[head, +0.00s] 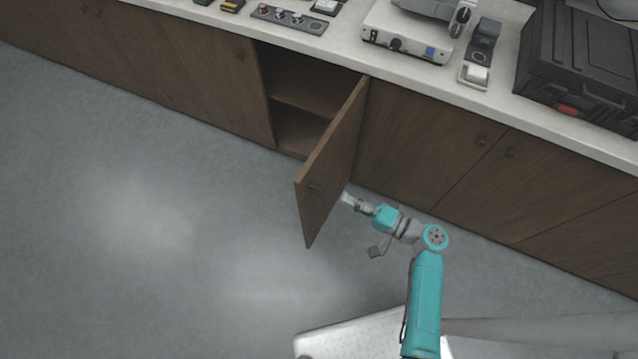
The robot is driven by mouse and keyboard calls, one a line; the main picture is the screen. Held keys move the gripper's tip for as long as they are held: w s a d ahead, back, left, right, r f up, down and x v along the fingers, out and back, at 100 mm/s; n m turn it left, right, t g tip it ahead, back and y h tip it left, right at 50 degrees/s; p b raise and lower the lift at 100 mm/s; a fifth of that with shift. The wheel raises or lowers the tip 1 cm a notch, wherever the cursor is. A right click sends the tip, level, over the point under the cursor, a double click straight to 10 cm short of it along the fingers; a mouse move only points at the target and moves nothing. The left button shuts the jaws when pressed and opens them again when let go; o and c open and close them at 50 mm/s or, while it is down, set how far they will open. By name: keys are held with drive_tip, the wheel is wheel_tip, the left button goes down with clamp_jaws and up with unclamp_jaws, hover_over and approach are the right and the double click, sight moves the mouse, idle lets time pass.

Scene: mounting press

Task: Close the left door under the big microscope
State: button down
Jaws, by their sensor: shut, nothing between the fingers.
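The wooden cabinet door (333,160) stands wide open, swung out from the cabinet front on its right-hand edge. Whether the fingertips touch the door cannot be told. The microscope's white base (408,35) stands on the counter above and right of the door; its top is cut off.
More closed cabinet doors (425,135) run along the right and left. The white counter (340,52) holds a control strip (289,19), a small grey device (482,45) and a black case (580,70). The grey floor (180,230) left of the door is clear.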

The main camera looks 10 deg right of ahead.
sight(309, 181)
drive_tip(key=shift+x, duration=4.65)
